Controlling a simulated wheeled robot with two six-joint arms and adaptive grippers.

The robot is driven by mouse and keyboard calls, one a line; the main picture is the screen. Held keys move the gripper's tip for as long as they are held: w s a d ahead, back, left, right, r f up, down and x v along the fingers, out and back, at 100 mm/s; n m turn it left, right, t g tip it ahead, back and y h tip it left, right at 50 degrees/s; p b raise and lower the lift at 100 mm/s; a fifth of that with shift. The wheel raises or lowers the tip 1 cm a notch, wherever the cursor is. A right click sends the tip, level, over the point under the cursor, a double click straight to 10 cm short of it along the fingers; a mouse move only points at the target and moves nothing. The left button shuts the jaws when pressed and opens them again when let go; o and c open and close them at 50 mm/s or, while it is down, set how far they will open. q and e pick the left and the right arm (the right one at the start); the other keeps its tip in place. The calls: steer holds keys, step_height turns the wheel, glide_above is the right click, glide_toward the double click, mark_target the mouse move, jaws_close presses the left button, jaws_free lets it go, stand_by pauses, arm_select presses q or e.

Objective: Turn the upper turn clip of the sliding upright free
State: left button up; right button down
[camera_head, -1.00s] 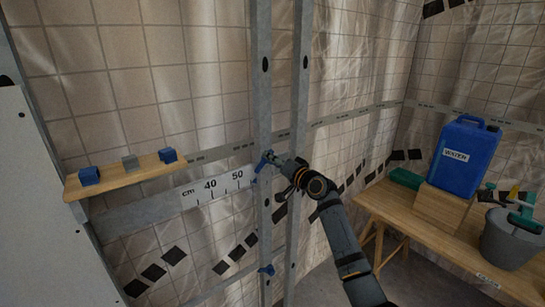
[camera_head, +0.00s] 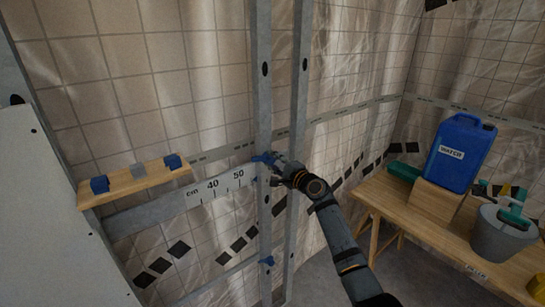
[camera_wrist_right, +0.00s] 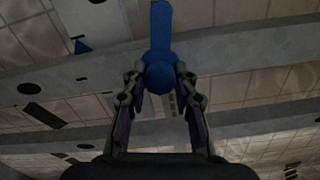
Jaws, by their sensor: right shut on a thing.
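The upper turn clip (camera_head: 262,157) is blue and sits on the front of the left metal upright (camera_head: 264,105), just above the centimetre scale. In the head view its lever lies nearly level, pointing left. My right gripper (camera_head: 276,162) is at the clip and shut on it, partly hiding it. In the right wrist view the clip's lever (camera_wrist_right: 161,28) points up, with its round blue knob between the two fingertips of my right gripper (camera_wrist_right: 160,76). A lower blue turn clip (camera_head: 267,261) sits further down the same upright. My left gripper is out of view.
A second metal upright (camera_head: 300,100) stands close to the right. A scale rail (camera_head: 220,191) runs left, below a wooden shelf (camera_head: 135,182) with small blocks. A wooden bench (camera_head: 400,207) at right holds a blue water canister (camera_head: 460,155) and a grey bucket (camera_head: 500,238).

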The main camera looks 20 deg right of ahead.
steer(key=shift+m+p, duration=0.85)
steer(key=shift+m, duration=0.95)
steer(key=shift+f, duration=0.1)
steer(key=c, duration=1)
jaws_free()
steer(key=shift+c, duration=0.2)
steer(key=shift+s, duration=0.1)
steer(key=v, duration=1.1)
steer(key=shift+s, duration=0.35)
